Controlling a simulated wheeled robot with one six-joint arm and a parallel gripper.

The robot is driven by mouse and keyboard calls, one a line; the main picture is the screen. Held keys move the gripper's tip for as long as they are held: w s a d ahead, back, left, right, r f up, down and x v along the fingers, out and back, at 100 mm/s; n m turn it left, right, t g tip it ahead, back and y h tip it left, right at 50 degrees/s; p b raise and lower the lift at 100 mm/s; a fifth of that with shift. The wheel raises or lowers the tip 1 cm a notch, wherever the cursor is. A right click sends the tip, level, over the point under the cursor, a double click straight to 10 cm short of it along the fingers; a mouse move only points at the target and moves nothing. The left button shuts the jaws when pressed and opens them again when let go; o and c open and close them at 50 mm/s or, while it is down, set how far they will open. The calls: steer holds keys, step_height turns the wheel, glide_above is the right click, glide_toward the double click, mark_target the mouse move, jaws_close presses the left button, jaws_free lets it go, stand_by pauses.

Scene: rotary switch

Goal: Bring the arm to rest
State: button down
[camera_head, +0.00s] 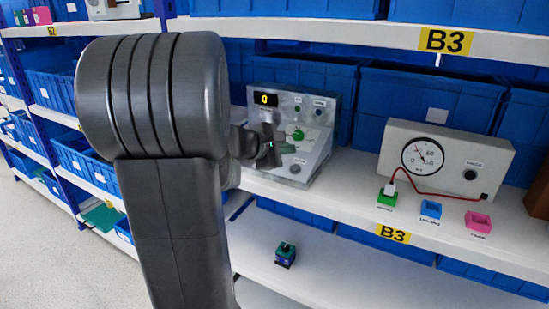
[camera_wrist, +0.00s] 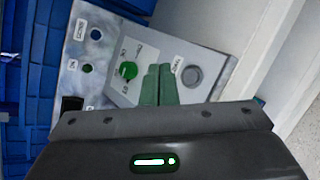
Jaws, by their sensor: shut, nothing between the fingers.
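My gripper (camera_head: 272,150) is in front of the grey control panel (camera_head: 316,156) on the shelf in the head view. In the wrist view its green fingers (camera_wrist: 159,84) are together with nothing between them. The panel (camera_wrist: 100,58) has a green rotary knob (camera_wrist: 129,71), which also shows in the head view (camera_head: 298,134). The fingertips appear beside the knob in the wrist view, and I cannot tell the exact gap. The panel's display (camera_head: 266,99) shows a yellow 0. My arm hides the left part of the panel's surroundings.
A white meter box (camera_head: 444,160) with a red cable stands to the right on the shelf (camera_head: 350,207). Green (camera_head: 386,197), blue (camera_head: 431,209) and pink (camera_head: 478,221) blocks sit before it. A small dark object (camera_head: 285,255) lies on the shelf below. Blue bins line the back.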

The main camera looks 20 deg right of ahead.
steer(key=p, duration=0.1)
steer(key=f+p, duration=0.1)
steer(key=p, duration=0.1)
steer(key=shift+w+d, duration=0.2)
steer(key=shift+d, duration=0.05)
steer(key=r+p, duration=0.1)
steer(key=s+a+r, duration=0.1)
steer(key=r, duration=0.1)
steer(key=r+p, duration=0.1)
steer(key=shift+s+a+r+p, duration=0.15)
steer(key=shift+a+r+p, duration=0.15)
steer(key=shift+r+p, duration=0.05)
steer(key=shift+f, duration=0.1)
step_height(320, 180, down, 6)
steer(key=w+d+b, duration=0.1)
steer(key=b, duration=0.5)
steer(key=shift+w+d, duration=0.2)
steer(key=shift+d, duration=0.15)
steer(key=shift+b, duration=0.5)
